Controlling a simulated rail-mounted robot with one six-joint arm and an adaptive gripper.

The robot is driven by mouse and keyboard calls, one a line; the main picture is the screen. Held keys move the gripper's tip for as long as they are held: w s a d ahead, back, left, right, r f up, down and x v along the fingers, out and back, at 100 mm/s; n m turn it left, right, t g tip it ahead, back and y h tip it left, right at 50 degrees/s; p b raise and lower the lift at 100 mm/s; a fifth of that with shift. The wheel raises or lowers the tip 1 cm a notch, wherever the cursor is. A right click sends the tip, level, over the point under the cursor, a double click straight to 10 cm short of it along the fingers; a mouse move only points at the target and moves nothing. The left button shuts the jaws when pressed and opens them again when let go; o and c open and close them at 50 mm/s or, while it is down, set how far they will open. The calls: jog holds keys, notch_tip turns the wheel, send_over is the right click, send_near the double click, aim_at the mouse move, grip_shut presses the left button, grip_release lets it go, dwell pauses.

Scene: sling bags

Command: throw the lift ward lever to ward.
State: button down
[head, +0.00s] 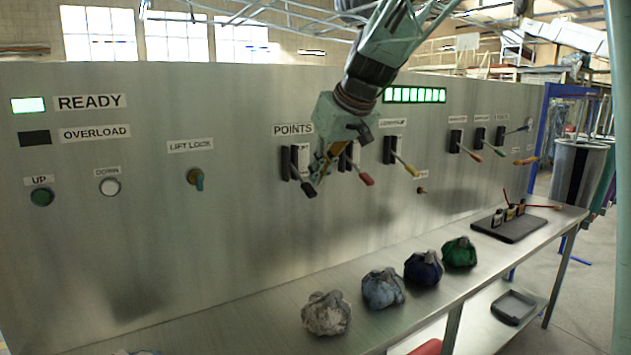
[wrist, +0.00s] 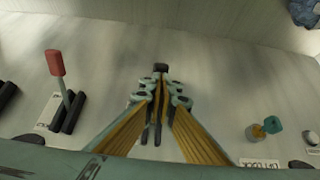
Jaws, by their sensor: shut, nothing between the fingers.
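A row of levers sits on the grey panel. The left one, labelled POINTS, has a black handle (head: 308,189) pointing down and out. Right of it are a lever with a red handle (head: 367,180), its label hidden by my arm, and one with a yellow handle (head: 412,170). The labels over the other levers are too small to read, so I cannot tell which is lift ward. My gripper (head: 319,178) is shut and empty, right by the black-handled lever. In the wrist view the black handle (wrist: 160,67) shows just beyond the fingertips (wrist: 158,92); the red handle (wrist: 56,62) is at left.
Below is a bench (head: 245,335) with several tied bags (head: 382,288) and a dark tray (head: 515,228).

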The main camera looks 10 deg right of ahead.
jog(key=s+d+r+p, duration=0.1)
jog(key=s+d+r, duration=0.2)
jog(key=s+r, duration=0.3)
jog(key=shift+s+d+r, duration=0.2)
jog(key=shift+s, duration=0.75)
jog(key=s+d+f+m+g+h, duration=0.1)
jog(key=s+f, duration=0.4)
jog(key=s, duration=1)
jog(key=s+d+f+m+h, duration=0.1)
jog(key=s+f, duration=0.4)
jog(key=s, duration=1.1)
jog(key=s+d+f+m+g, duration=0.1)
jog(key=s+f, duration=0.4)
jog(key=s, duration=1.1)
jog(key=shift+d+m+g+h, duration=0.35)
jog(key=shift+d+m, duration=0.45)
jog(key=shift+d, duration=0.3)
